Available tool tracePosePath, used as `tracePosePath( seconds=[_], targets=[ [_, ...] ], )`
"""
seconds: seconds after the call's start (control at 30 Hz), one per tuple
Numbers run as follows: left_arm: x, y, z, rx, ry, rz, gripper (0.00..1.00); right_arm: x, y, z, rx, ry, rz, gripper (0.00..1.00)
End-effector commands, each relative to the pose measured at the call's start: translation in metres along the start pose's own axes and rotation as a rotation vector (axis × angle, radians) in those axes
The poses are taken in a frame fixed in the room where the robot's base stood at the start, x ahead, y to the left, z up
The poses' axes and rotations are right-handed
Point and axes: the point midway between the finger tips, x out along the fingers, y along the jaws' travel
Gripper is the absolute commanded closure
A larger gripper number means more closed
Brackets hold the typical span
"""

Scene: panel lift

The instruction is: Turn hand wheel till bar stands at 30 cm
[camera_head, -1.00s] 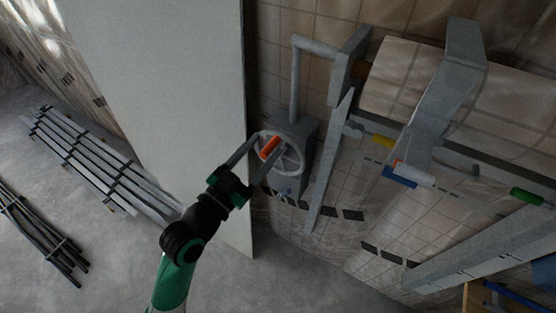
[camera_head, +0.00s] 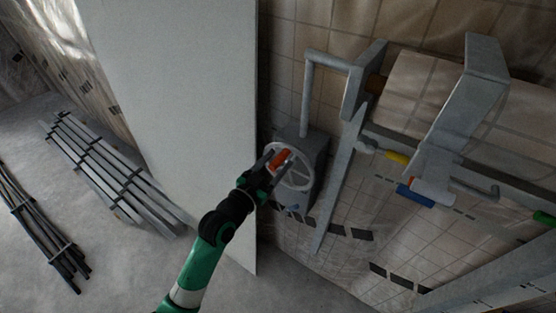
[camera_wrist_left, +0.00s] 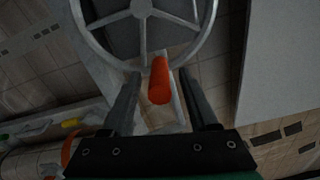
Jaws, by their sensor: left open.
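The pale grey hand wheel (camera_head: 294,181) sits on a grey box on the tiled wall. It also shows at the top of the left wrist view (camera_wrist_left: 141,8). Its orange handle (camera_head: 281,158) sticks out from the rim. My left gripper (camera_head: 275,160) is open at the handle. In the left wrist view the handle (camera_wrist_left: 160,82) stands between the two open fingers, with gaps on both sides. I cannot tell which grey part is the bar, and no 30 cm mark is readable. My right gripper is not in view.
A large white panel (camera_head: 175,110) stands close left of the wheel. A slanted grey beam (camera_head: 338,185) and a grey bracket (camera_head: 465,105) are to the right. Stacked metal bars (camera_head: 100,165) and dark rods (camera_head: 38,235) lie on the floor at left.

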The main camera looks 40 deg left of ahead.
Motion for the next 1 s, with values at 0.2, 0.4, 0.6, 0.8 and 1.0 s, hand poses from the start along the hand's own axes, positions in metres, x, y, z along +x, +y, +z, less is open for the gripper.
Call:
tracePosePath(
  seconds=[0.2,0.4,0.6,0.8,1.0],
  targets=[
    [0.0079,0.0004,-0.0002,0.0,0.0,0.001,0.41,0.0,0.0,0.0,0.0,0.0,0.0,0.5],
    [0.0076,0.0004,-0.0002,0.0,0.0,0.001,0.53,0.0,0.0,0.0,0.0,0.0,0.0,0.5],
    [0.0074,0.0003,-0.0002,0.0,0.0,0.001,0.89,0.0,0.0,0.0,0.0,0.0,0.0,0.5],
    [0.0073,0.0003,-0.0001,0.0,0.0,0.001,1.0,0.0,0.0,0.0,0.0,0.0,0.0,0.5],
    [0.0073,0.0004,-0.0001,0.0,0.0,0.001,1.0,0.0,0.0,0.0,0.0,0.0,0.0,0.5]
  ],
)
